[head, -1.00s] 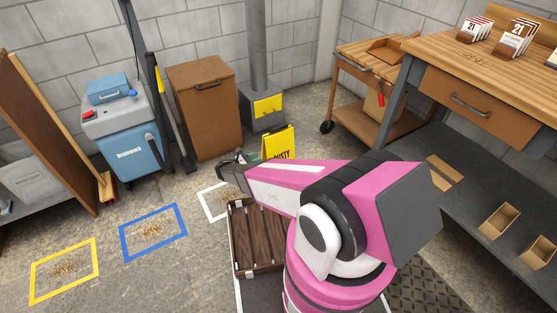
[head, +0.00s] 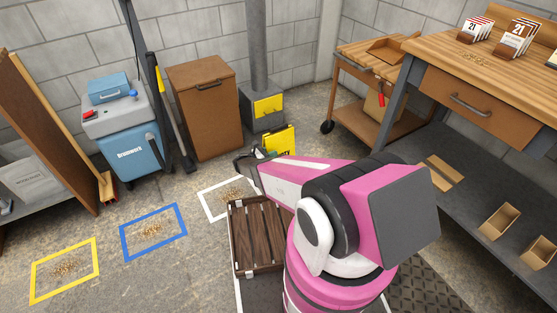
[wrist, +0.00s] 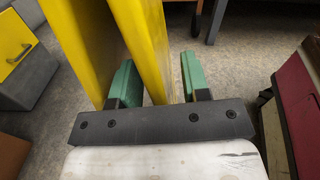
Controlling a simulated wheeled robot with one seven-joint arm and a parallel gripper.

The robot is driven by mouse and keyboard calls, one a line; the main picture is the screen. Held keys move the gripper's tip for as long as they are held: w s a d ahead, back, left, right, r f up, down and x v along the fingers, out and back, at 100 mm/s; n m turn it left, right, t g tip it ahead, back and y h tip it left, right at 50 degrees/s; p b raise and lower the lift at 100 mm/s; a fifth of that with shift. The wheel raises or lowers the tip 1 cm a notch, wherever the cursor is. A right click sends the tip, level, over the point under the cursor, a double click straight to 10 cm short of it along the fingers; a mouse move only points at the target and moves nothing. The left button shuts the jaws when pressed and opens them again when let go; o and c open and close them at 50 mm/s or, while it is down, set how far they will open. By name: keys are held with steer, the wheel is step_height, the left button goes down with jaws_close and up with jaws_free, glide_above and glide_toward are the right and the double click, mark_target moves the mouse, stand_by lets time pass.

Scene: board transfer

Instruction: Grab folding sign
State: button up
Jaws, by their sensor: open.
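The yellow folding sign (head: 280,139) stands on the floor in front of the grey stove-like unit. My arm hides its lower part in the head view. In the wrist view its two yellow panels fill the upper left, and the right panel (wrist: 147,30) reaches down between the green fingers of my gripper (wrist: 158,62). The left finger overlaps the yellow, seemingly in the gap between the panels. The right finger is apart from the panel, with floor showing between. In the head view my gripper (head: 244,163) is at the sign's lower left. It is open.
A brown cabinet (head: 205,105) and the grey unit with a yellow door (head: 266,106) stand behind the sign. A dark slatted wooden crate (head: 258,235) lies below my arm. A wheeled wooden cart (head: 358,128) stands at right. Floor at left is open, with taped squares.

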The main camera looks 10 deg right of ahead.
steer(key=shift+w+d, duration=0.2)
steer(key=shift+d, duration=0.4)
steer(key=shift+c, duration=0.3)
jaws_close()
stand_by(0.7)
